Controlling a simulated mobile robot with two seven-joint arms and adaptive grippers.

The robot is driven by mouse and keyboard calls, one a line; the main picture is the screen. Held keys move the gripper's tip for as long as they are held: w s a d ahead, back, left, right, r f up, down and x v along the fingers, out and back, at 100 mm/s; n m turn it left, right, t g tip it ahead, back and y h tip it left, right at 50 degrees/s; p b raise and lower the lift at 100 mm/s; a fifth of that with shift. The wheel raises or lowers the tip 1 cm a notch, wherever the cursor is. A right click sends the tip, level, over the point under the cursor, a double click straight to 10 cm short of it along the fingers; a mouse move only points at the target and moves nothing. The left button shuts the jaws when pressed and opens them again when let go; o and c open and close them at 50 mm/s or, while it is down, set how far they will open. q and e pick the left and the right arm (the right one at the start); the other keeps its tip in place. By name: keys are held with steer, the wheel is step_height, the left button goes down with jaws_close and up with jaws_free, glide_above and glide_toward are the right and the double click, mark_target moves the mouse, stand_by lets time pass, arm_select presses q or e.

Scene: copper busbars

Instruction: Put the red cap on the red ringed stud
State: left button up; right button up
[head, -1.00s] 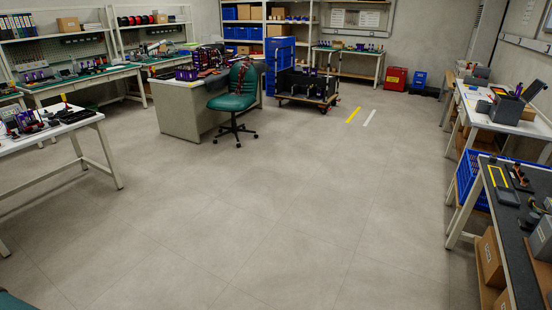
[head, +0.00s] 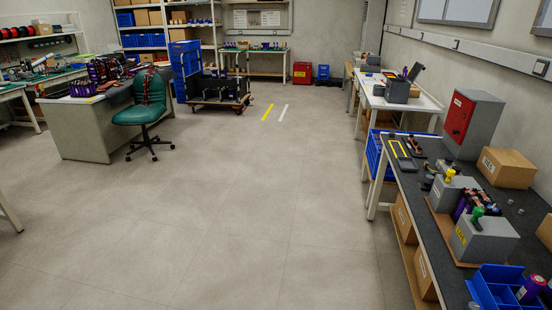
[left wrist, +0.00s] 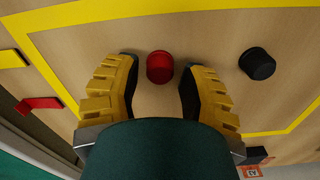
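In the left wrist view a red cap (left wrist: 160,67) is on a wooden surface inside a yellow outline. My left gripper (left wrist: 158,75) has its two yellow-ribbed fingers spread, one on each side of the cap, with a visible gap on both sides. I cannot tell how far the fingertips are above the surface. A black cap (left wrist: 257,64) stands to the right, outside the fingers. Neither gripper shows in the head view. I cannot make out a red ringed stud there.
In the head view a dark bench (head: 467,268) runs along the right with grey blocks (head: 485,238), a blue bin (head: 493,288), a cardboard box (head: 507,167) and a red-doored cabinet (head: 470,122). A green chair (head: 141,113) stands by a desk at left. The middle floor is clear.

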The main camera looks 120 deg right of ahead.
arm_select(q)
jaws_close()
step_height(320, 180, up, 5)
steer(key=p, duration=0.4)
steer(key=shift+r, duration=0.1)
steer(key=shift+c, duration=0.7)
jaws_free()
